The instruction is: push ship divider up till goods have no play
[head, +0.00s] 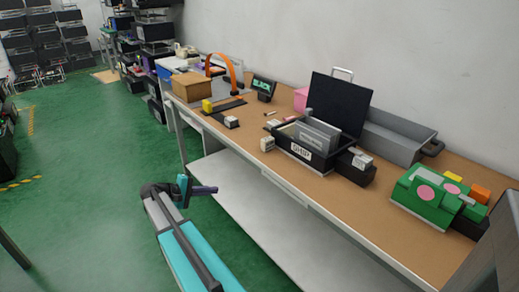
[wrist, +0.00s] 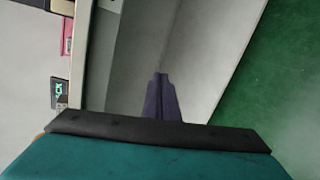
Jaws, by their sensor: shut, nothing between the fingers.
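The black box labelled SHIP (head: 302,152) stands on the bench near its front edge. Grey upright plates (head: 315,135) stand inside it; I cannot tell which is the divider and which are goods, or how much play there is. My gripper (head: 207,190) is in front of the bench, over the green floor, well apart from the box. Its dark purple fingers point right and are together, with nothing between them. In the wrist view the fingers (wrist: 161,100) show against the bench's pale lower shelf, and the SHIP box is not visible there.
The brown bench top (head: 400,225) carries a green device with pink discs (head: 432,195) at right, a grey tray (head: 395,138) behind the box, and an orange arch (head: 232,70) at left. A pale shelf (head: 250,205) lies below.

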